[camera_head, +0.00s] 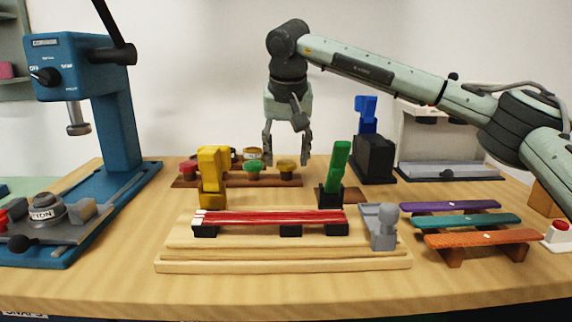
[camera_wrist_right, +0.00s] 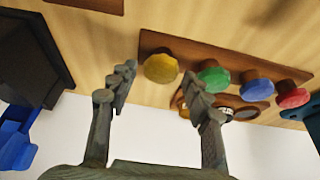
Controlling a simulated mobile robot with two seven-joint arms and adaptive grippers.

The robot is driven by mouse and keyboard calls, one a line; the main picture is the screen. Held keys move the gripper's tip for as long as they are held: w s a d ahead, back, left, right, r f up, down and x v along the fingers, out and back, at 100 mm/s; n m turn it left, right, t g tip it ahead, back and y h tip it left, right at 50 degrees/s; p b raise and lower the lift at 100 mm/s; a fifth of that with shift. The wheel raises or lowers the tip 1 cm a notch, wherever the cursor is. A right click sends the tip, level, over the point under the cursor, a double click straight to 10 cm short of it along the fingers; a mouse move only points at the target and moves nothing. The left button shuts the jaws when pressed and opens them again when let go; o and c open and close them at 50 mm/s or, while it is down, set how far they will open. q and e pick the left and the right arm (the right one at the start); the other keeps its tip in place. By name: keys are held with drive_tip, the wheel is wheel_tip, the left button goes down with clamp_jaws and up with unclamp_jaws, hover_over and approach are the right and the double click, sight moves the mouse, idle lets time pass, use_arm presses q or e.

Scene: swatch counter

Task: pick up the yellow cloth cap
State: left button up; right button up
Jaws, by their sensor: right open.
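The yellow cloth cap (camera_head: 286,163) is a round, button-like top on a brown stem, standing at the right end of a dark wooden strip (camera_head: 243,181) at the back of the counter. In the right wrist view, the yellow cap (camera_wrist_right: 161,68) lies between and just beyond the fingertips. My right gripper (camera_head: 287,150) points down over it, open and empty, with a finger on either side of the cap in the head view. Whether a finger touches it I cannot tell. My left gripper is not in view.
A green cap (camera_head: 253,163) is close beside the yellow one; blue (camera_wrist_right: 257,86) and red (camera_wrist_right: 292,95) caps follow. A yellow clamp (camera_head: 211,178) and green-handled clamp (camera_head: 338,168) stand in front. A black block (camera_head: 374,158) stands to the right, a blue press (camera_head: 112,110) at left.

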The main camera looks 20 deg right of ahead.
drive_tip(key=shift+f, duration=0.1)
drive_tip(key=shift+c, duration=0.5)
drive_tip(key=c, duration=0.3)
drive_tip(key=shift+c, duration=0.2)
drive_tip(key=shift+w+r, duration=0.1)
drive_tip(key=shift+r, duration=0.4)
drive_tip(key=r, duration=0.3)
drive_tip(key=shift+w+a+r, duration=0.1)
drive_tip(key=shift+a+r, duration=0.2)
drive_tip(key=shift+r, duration=0.05)
use_arm(q)
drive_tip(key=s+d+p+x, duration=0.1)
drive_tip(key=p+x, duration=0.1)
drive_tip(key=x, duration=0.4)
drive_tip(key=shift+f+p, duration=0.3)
drive_tip(key=shift+p, duration=0.05)
use_arm(e)
drive_tip(key=w+a+r, duration=0.6)
drive_tip(key=a, duration=0.3)
drive_tip(key=shift+r, duration=0.15)
